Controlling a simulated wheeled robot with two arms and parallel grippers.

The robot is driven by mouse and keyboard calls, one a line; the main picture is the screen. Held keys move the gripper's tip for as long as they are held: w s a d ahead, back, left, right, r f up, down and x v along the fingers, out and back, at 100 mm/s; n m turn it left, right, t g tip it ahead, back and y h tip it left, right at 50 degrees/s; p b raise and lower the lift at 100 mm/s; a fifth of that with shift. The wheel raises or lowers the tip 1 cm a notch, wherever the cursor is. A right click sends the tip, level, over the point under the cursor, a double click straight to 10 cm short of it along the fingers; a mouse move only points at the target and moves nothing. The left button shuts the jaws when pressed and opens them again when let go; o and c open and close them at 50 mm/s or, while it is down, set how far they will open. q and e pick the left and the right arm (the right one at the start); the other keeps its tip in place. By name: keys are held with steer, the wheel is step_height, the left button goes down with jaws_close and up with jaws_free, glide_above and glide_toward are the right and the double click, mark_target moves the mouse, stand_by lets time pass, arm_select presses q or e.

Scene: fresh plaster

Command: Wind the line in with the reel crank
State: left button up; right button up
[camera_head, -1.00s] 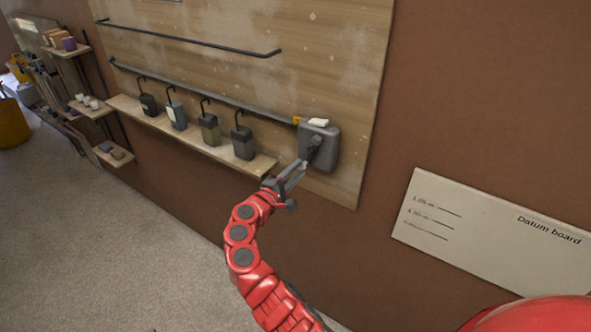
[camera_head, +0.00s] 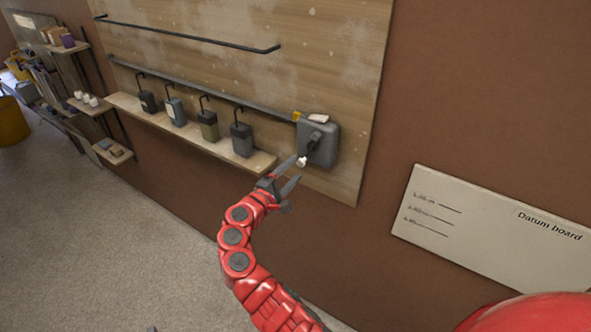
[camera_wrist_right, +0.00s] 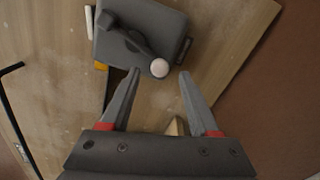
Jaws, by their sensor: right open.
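The grey reel box (camera_head: 321,141) is fixed to the lower right of the wooden board. Its dark crank arm (camera_head: 313,142) points down and left and ends in a pale round knob (camera_head: 302,161). In the right wrist view the box (camera_wrist_right: 160,18), the crank arm (camera_wrist_right: 124,36) and the knob (camera_wrist_right: 159,68) show beyond the fingers. My right gripper (camera_head: 296,170) is open, just below the knob; in the right wrist view its fingertips (camera_wrist_right: 160,73) stand on either side near the knob. I cannot tell whether either finger touches it. My left gripper is out of view.
A shelf (camera_head: 262,163) with several hooked dark containers (camera_head: 208,126) runs left of the reel. A dark rail (camera_head: 190,84) runs above them to a yellow piece (camera_head: 297,117) by the box. A white Datum board (camera_head: 490,230) hangs at right. The floor (camera_head: 110,240) is clear.

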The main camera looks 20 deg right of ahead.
steer(key=b+v, duration=0.3)
steer(key=v, duration=1.2)
steer(key=shift+s+a+b, duration=0.15)
steer(key=shift+s+b, duration=0.05)
steer(key=shift+b, duration=0.2)
